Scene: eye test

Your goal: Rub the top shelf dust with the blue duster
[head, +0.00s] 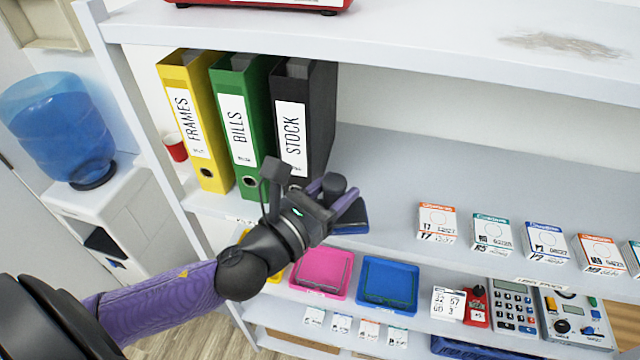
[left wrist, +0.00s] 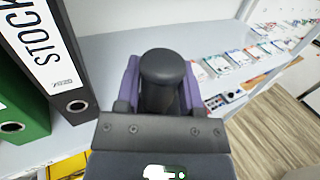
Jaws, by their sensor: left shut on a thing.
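The grey-brown dust patch (head: 562,44) lies on the right part of the white top shelf (head: 420,40). My left gripper (head: 338,196) is shut on the blue duster (head: 352,218), in front of the middle shelf and below the top shelf. The duster has a dark round knob, which shows between the purple fingers in the left wrist view (left wrist: 162,68). Its blue base shows partly beyond the fingers in the head view; the rest is hidden. The duster is well apart from the dust, which is up and to the right. My right gripper is not in view.
Yellow, green and black binders (head: 305,115) stand just left of my left gripper. A red object (head: 270,3) sits on the top shelf's left part. Several small boxes (head: 437,222) line the middle shelf's front edge. Pink and blue trays (head: 388,285) are below. A water cooler (head: 60,130) stands left.

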